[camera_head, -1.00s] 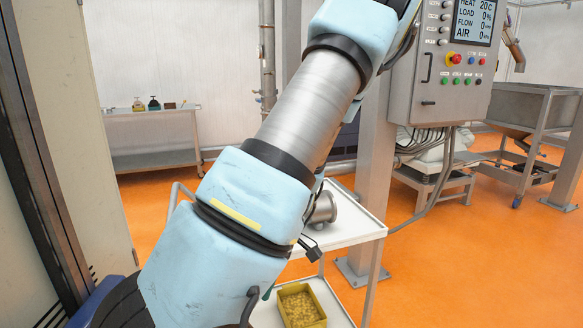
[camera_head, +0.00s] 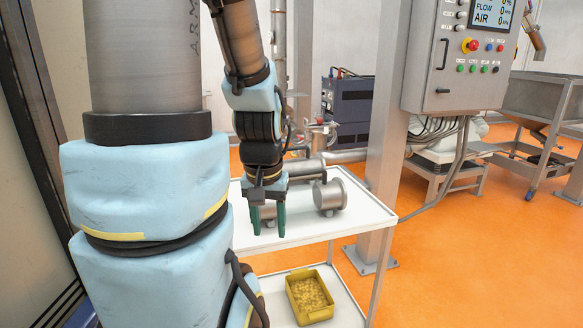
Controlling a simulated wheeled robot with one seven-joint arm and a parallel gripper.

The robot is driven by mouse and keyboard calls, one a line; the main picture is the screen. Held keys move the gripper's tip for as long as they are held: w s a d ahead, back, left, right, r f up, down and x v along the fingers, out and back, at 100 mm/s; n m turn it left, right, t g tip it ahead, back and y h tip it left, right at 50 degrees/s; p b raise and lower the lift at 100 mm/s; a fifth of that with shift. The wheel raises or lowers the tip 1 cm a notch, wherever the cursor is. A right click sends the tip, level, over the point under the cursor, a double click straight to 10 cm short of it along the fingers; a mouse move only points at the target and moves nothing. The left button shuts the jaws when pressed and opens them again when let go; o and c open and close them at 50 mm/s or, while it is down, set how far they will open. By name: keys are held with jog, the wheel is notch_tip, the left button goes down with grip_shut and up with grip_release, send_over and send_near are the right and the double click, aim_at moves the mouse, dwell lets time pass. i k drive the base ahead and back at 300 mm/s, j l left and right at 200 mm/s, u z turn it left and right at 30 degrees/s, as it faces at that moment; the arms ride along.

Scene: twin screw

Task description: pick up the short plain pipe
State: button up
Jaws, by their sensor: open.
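My gripper (camera_head: 268,222) points down over the left part of the white cart top (camera_head: 300,228), its two green fingers apart. A grey metal pipe piece (camera_head: 331,196) with a wide round end stands or lies on the cart, right of my gripper and apart from it. Another grey metal pipe part (camera_head: 305,168) lies behind it, partly hidden by my wrist. Something grey shows between and behind my fingers; I cannot tell whether it is a separate pipe. Which piece is the short plain pipe is not clear.
A yellow bin (camera_head: 310,297) with small pieces sits on the cart's lower shelf. A steel post (camera_head: 385,150) stands behind the cart's right side, with a control box (camera_head: 455,75) on it. A dark blue machine (camera_head: 347,105) stands behind. The cart's front right is bare.

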aim_at(317, 162)
jog(key=l+u, duration=0.2)
jog(key=u, duration=0.2)
jog(key=l+u, duration=0.15)
jog(key=u, duration=0.3)
jog(key=k+l+u, duration=0.1)
jog(key=u, duration=0.3)
jog(key=k+l+u, duration=0.1)
jog(key=u, duration=0.3)
jog(key=k+l+u, duration=0.45)
jog(key=k+l, duration=0.4)
jog(key=k, duration=0.15)
jog(key=i+l, duration=0.15)
jog(key=l, duration=0.15)
jog(key=i+l, duration=0.1)
jog(key=l, duration=0.2)
